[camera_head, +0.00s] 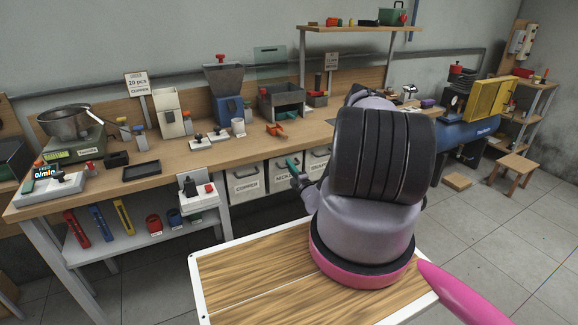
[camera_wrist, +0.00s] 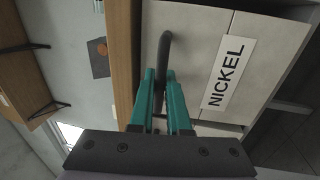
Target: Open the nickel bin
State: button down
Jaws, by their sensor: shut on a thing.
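The nickel bin (camera_wrist: 200,60) is a light grey drawer front with a white NICKEL label (camera_wrist: 229,74) and a dark bar handle (camera_wrist: 164,50). In the head view it sits under the workbench (camera_head: 284,178), between the copper bin and another bin, partly behind my arm. My gripper (camera_wrist: 165,90) has teal fingers. They are closed around the handle, one on each side of it. In the head view my gripper (camera_head: 293,167) shows small at the handle. The wrist view is turned sideways. Whether the bin stands out from its neighbours is hard to tell.
The copper bin (camera_head: 246,181) is just left of the nickel bin. The workbench top (camera_head: 190,155) above holds scales, hoppers and cups. A lower shelf (camera_head: 130,240) with tools is at the left. Open floor (camera_head: 510,230) and a stool (camera_head: 515,165) are at the right.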

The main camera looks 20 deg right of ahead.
jog(key=s+f, duration=0.5)
jog(key=s, duration=0.3)
jog(key=shift+d+f, duration=0.15)
jog(key=shift+f, duration=0.05)
dwell(0.4)
jog(key=c, duration=0.9)
grip_release()
jog(key=s+f, duration=0.2)
jog(key=s, duration=0.8)
jog(key=shift+s+d, duration=0.15)
jog(key=shift+s, duration=0.15)
